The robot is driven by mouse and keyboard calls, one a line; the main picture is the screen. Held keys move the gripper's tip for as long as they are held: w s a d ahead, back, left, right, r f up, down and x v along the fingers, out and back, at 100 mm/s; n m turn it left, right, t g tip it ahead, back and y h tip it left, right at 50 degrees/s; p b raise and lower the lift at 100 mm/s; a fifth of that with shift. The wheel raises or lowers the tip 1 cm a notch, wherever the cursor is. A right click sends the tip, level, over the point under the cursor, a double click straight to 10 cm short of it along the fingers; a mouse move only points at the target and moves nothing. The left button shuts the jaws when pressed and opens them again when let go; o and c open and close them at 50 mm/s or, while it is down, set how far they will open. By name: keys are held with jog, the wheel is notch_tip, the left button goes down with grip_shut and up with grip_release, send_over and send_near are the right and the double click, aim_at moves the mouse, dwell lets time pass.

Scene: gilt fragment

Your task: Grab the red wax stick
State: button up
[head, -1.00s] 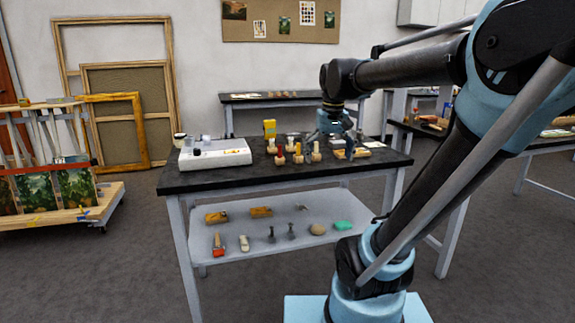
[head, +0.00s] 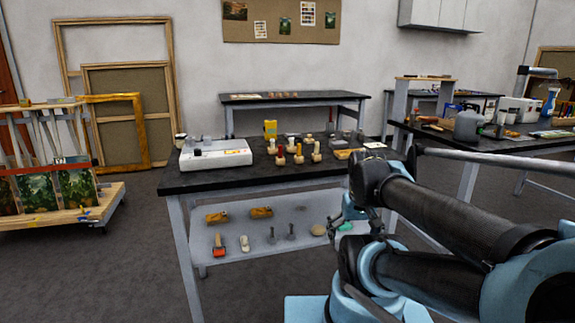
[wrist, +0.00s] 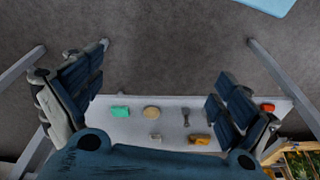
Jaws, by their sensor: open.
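The red wax stick (head: 281,150) appears to be the small upright red-topped piece in a pale wooden block on the black worktop (head: 225,180), in the head view. It is small, and I cannot make out its detail. Beside it on its right stand similar blocks with yellowish sticks (head: 299,151). My gripper (head: 338,222) is right of and well below it, at the right end of the lower shelf (head: 275,257). In the wrist view my gripper (wrist: 165,75) is open and empty, its fingers wide apart over the shelf. The red wax stick is not seen there.
The shelf holds a green block (wrist: 120,111), a tan round piece (wrist: 151,113), a dark metal piece (wrist: 186,117), a yellowish piece (wrist: 200,139) and a red-ended tool (head: 218,246). A white device (head: 215,154) and a yellow box (head: 270,128) stand on the worktop. Table legs flank my gripper.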

jog(key=shift+w+a+r, duration=0.1)
jog(key=shift+w+r, duration=0.1)
jog(key=shift+r, duration=0.2)
jog(key=c, duration=0.4)
jog(key=shift+m, duration=0.7)
jog(key=w+r, duration=0.1)
jog(key=r, duration=0.1)
jog(key=w+a+r, duration=0.1)
jog(key=r, duration=0.1)
jog(key=shift+w, duration=0.2)
jog(key=c, duration=0.7)
notch_tip(320, 180, up, 28)
jog(key=m+g+y, duration=0.3)
jog(key=m+y, duration=0.1)
jog(key=m, duration=1)
send_over(280, 155)
jog(key=w+d, duration=0.3)
jog(key=d, duration=0.4)
jog(key=x, duration=1.7)
jog(key=shift+s+a+r, duration=0.1)
jog(key=shift+s+a, duration=0.15)
jog(key=shift+s, duration=0.15)
